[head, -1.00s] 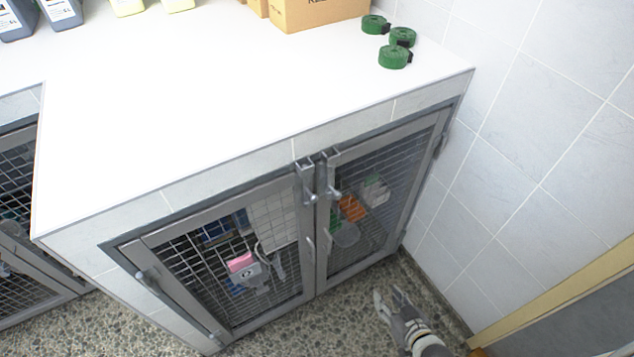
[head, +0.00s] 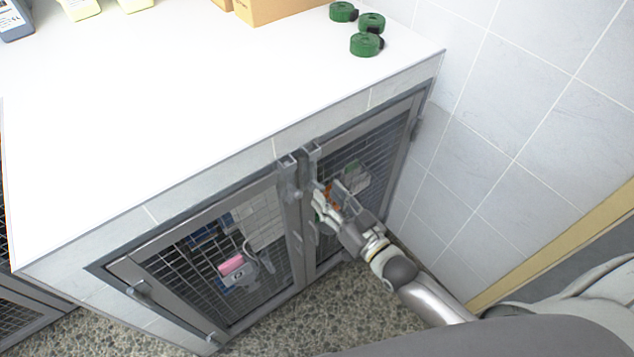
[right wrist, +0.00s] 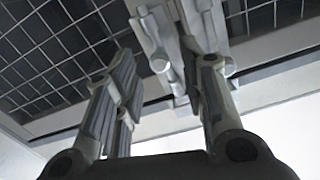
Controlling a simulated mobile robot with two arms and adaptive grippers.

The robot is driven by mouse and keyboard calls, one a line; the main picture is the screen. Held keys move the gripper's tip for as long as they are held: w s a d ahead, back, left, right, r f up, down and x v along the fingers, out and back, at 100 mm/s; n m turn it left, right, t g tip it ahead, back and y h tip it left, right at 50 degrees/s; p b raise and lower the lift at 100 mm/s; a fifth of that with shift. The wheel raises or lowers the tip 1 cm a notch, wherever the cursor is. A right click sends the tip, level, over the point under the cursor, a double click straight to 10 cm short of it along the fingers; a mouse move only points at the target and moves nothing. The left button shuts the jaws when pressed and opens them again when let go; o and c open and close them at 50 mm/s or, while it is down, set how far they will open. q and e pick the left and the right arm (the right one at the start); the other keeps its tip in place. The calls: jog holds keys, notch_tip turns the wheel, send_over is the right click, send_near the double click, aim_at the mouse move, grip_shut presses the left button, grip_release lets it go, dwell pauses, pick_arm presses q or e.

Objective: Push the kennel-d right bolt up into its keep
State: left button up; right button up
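The kennel front has two grey-framed mesh doors under the white counter. Near the top of their meeting stiles are two grey bolts, the left one (head: 290,180) and the right one (head: 312,158), each under a bracket at the frame. My right gripper (head: 327,192) is just below and in front of the right bolt, partly covering the right door. In the right wrist view, its fingers (right wrist: 167,72) are apart, with grey bolt hardware (right wrist: 160,45) beyond and between them; contact cannot be told. My left gripper is not in view.
The white counter (head: 150,120) overhangs the doors. Green rolls (head: 366,44) and a cardboard box (head: 280,8) stand on it. A tiled wall (head: 530,110) bounds the right side. Items, including a pink one (head: 231,265), sit behind the left mesh.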

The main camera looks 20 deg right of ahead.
aim_at(318, 184)
jog(key=shift+x, duration=2.55)
jog(key=shift+c, duration=0.3)
grip_shut()
